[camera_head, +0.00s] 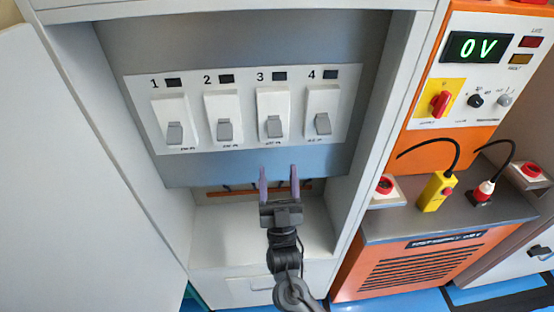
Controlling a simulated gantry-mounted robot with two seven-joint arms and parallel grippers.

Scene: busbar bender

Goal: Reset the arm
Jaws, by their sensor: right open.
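My right gripper (279,182) is open and empty, with its two fingers pointing up the picture. It is in front of the open cabinet, just below the switch panel (145,143). The panel carries breaker switches numbered 1 (175,133), 2 (225,130), 3 (274,126) and 4 (323,123). The grey lever of each switch sits at the lower part of its white body. The fingertips are below switch 3 and look apart from it. My left gripper is out of view.
The open cabinet door (80,190) fills the left side. The cabinet's right wall (372,120) bounds the opening. To the right, an orange machine (430,262) has a 0 V display (478,48), a red rotary switch (440,103) and a yellow control box (436,192) with cable.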

